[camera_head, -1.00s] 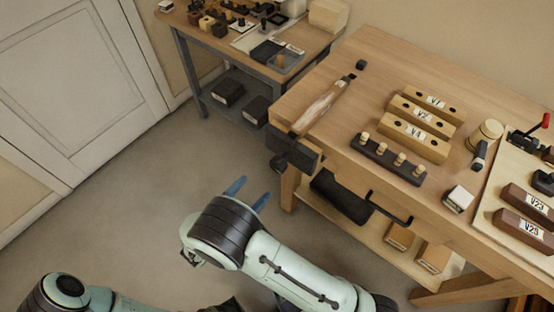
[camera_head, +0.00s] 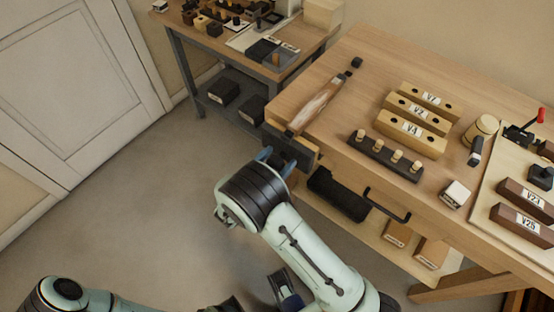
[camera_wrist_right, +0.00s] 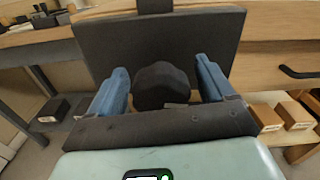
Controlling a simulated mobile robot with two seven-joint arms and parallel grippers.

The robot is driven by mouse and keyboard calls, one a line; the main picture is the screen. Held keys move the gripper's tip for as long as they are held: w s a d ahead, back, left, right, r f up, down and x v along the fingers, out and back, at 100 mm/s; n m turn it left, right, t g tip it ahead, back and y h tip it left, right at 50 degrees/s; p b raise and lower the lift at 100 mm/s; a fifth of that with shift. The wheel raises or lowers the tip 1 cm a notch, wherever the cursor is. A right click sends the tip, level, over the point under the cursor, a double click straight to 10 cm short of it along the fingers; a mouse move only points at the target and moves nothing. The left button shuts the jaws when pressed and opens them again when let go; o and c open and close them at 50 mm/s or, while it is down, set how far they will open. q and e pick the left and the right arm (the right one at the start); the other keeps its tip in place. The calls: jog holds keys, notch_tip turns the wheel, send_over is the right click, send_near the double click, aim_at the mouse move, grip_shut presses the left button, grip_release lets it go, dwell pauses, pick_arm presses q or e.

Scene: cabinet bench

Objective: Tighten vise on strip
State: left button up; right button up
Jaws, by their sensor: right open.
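The wood strip (camera_head: 317,106) lies along the left end of the bench top. Its near end is by the dark vise (camera_head: 305,152) on the bench's front left corner, its far end by a dark block (camera_head: 342,77). My right gripper (camera_head: 276,158) is at the vise's front. In the right wrist view the open blue fingers (camera_wrist_right: 162,90) stand either side of the round dark vise knob (camera_wrist_right: 160,84), with the dark jaw plate (camera_wrist_right: 205,38) behind. Contact is unclear. My left gripper (camera_head: 285,288) seems to show partly at the bottom, its fingers unclear.
Labelled wood blocks (camera_head: 415,122), a peg rack (camera_head: 385,158) and a pale board (camera_head: 490,195) are on the bench. A dark handle (camera_head: 388,205) projects from the bench front. A grey side table (camera_head: 250,65) stands behind left. The floor at left is clear.

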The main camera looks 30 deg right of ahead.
jog(key=shift+c, duration=0.3)
jog(key=c, duration=0.9)
jog(key=shift+m, duration=0.4)
jog(key=m+b, duration=0.1)
jog(key=m, duration=0.4)
jog(key=shift+s+f+m, duration=0.1)
jog(key=shift+m, duration=0.2)
jog(key=m+b, duration=0.2)
jog(key=m, duration=0.4)
jog(key=shift+f+b, duration=0.2)
jog(key=shift+b, duration=0.15)
pick_arm(q)
jog(key=w+a+f+t+b, duration=0.1)
jog(key=w+f, duration=0.3)
jog(key=f, duration=0.1)
jog(key=shift+y, duration=0.3)
pick_arm(e)
jog(key=shift+s+f+m, duration=0.1)
jog(key=shift+m, duration=2)
pick_arm(q)
jog(key=shift+b, duration=0.3)
